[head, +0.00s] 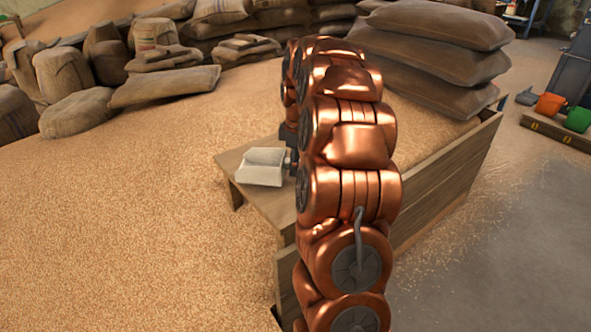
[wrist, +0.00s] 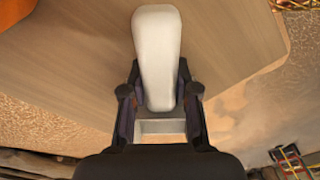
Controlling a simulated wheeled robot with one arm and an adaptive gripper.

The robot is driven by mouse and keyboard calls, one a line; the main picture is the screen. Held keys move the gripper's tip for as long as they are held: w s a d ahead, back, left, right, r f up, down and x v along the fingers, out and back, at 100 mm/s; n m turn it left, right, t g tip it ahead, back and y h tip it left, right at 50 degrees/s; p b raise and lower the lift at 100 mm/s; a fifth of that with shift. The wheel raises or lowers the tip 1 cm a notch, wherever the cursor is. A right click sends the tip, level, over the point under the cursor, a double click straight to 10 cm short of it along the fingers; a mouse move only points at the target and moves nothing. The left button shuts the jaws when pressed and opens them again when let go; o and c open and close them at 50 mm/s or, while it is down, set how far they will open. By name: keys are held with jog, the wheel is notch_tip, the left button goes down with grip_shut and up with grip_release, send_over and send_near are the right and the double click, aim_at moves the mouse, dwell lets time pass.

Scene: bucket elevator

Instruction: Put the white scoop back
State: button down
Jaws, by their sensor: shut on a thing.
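The white scoop (head: 263,167) is at the wooden bench (head: 232,160), left of my copper arm in the head view. Its open bowl points left and faces up. In the wrist view its white handle (wrist: 157,40) lies between the two dark fingers of my gripper (wrist: 158,82), which are shut on it. Part of the bowl shows below the handle, between the fingers. I cannot tell whether the scoop touches the bench top or is just above it. My arm hides most of my gripper in the head view, where only a dark part shows beside the scoop.
Loose grain (head: 120,230) surrounds the bench on the left. A wooden side wall (head: 440,185) stands to the right, with grey floor (head: 510,240) beyond. Stacked sacks (head: 435,45) are behind. A grey scoop (head: 526,97), an orange bucket (head: 549,105) and a green bucket (head: 578,119) are far right.

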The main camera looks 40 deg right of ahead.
jog(key=shift+f, duration=0.8)
jog(key=shift+f, duration=0.15)
jog(key=c, duration=0.9)
grip_release()
jog(key=r, duration=0.6)
jog(key=r+p, duration=0.1)
jog(key=r, duration=0.5)
jog(key=shift+s+d+r, duration=0.15)
jog(key=shift+s+d, duration=0.05)
